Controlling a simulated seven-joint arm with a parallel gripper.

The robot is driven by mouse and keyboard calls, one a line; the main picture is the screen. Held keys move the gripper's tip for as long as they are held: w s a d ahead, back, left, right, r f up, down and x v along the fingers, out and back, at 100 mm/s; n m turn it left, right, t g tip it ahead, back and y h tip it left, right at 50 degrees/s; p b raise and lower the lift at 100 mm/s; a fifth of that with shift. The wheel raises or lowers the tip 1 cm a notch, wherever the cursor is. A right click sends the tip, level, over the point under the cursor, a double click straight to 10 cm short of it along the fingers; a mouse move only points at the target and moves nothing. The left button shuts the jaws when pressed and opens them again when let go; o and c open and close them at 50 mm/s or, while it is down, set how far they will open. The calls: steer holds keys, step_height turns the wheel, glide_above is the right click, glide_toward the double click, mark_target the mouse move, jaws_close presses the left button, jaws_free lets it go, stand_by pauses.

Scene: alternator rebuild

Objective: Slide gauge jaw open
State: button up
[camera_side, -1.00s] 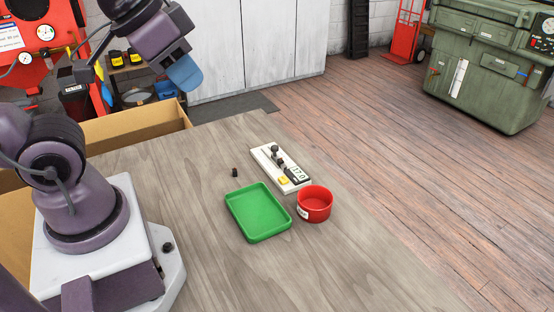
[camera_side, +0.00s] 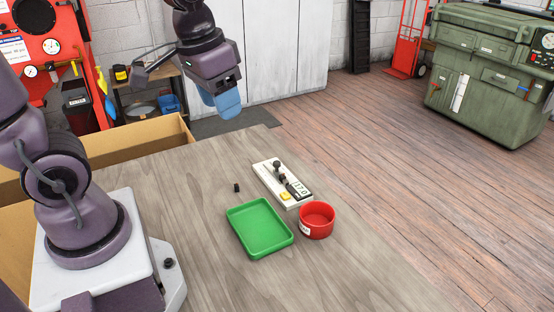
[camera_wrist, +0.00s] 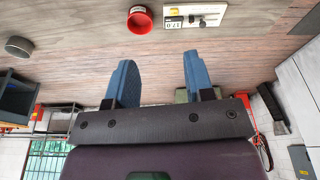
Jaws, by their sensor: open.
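The gauge (camera_side: 282,184) is a white base plate with a dark sliding jaw and knob, a small yellow block and a label reading 17.0. It lies on the wooden table near the far edge. It also shows at the top of the wrist view (camera_wrist: 196,15). My gripper (camera_side: 226,108) is in the air above the far left end of the table, well apart from the gauge. In the wrist view its two blue fingers (camera_wrist: 157,75) are spread with nothing between them.
A green tray (camera_side: 237,216) and a red round bowl (camera_side: 316,220) stand close to the gauge. A small black cylinder (camera_side: 237,188) stands left of the gauge. A cardboard box (camera_side: 150,138) is beside the table's far left edge. The table front is clear.

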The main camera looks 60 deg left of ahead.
steer(key=w+a+f+n+g, duration=0.1)
steer(key=w+a+f+g, duration=0.1)
steer(key=w+a+f, duration=0.45)
glide_above(277, 162)
step_height(277, 162, down, 7)
steer(key=shift+g, duration=0.3)
step_height(277, 162, down, 13)
steer(key=shift+a, duration=0.1)
jaws_close()
